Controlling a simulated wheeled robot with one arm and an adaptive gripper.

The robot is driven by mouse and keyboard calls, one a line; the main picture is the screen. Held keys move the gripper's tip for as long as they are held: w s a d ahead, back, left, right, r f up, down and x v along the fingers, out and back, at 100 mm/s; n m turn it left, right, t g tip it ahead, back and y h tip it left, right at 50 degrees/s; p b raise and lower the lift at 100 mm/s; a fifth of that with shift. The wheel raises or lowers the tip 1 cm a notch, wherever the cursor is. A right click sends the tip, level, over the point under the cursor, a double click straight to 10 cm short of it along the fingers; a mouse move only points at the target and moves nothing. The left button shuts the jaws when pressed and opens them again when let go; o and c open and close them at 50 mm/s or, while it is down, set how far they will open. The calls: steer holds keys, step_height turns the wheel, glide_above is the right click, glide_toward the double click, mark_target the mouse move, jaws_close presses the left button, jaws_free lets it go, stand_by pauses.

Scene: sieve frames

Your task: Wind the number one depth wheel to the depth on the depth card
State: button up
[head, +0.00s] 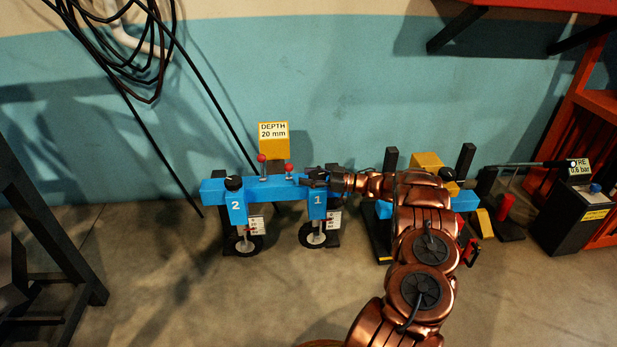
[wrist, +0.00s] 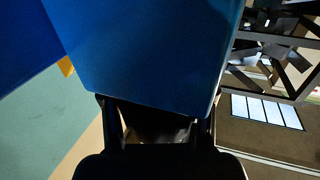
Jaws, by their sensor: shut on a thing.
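The depth card (head: 272,130) reads "DEPTH 20 mm" and sits on a yellow box behind the blue beam (head: 212,190). The blue unit marked 1 (head: 317,203) hangs on the beam, with a small white scale (head: 334,221) and a wheel (head: 314,236) below it; the scale's reading is too small to tell. My gripper (head: 318,178) is at the top of unit 1, shut on its dark depth wheel, which the fingers mostly hide. In the wrist view my gripper (wrist: 156,125) closes around a dark thing below a blue block (wrist: 150,50).
Unit 2 (head: 236,206) stands to the left with a black knob (head: 233,183) on top. Red-topped levers (head: 262,158) rise from the beam between the units. A black box with a gauge sign (head: 577,215) is at the right. The floor in front is clear.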

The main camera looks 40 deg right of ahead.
steer(key=shift+s+d+r, duration=0.1)
steer(key=shift+d, duration=0.25)
steer(key=o, duration=0.9)
steer(key=shift+a, duration=0.1)
steer(key=shift+a, duration=0.1)
steer(key=v, duration=1.2)
